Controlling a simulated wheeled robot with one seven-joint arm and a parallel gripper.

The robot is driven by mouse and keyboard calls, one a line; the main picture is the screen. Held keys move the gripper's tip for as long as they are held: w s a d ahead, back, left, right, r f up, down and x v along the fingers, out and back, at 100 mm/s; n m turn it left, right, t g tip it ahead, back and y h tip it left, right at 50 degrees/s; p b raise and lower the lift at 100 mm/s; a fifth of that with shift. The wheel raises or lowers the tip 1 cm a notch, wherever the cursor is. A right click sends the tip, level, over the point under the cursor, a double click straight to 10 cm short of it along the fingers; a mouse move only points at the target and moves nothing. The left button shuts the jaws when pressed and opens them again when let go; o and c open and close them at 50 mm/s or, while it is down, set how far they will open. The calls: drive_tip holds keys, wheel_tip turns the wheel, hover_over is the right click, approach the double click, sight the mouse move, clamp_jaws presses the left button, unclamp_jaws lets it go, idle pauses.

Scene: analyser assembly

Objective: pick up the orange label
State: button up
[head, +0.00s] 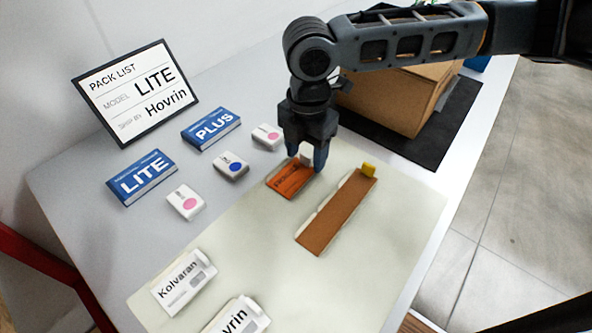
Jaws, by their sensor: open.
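The orange label (289,181) lies on the pale mat, with dark lettering on it and a small light tab at its far right end. My gripper (306,163) points down over the far right end of the label, its fingers on either side of the light tab. The jaws are open. The fingers partly hide that end of the label, and I cannot tell whether they touch it.
A brown strip (335,214) with a yellow tab lies right of the label. Blue LITE (142,179) and PLUS (211,130) boxes and several small white devices stand left. White name labels (184,284) lie in front. A cardboard box (405,98) stands behind on a black mat.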

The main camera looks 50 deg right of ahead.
clamp_jaws()
idle(0.5)
drive_tip(key=shift+r, duration=0.15)
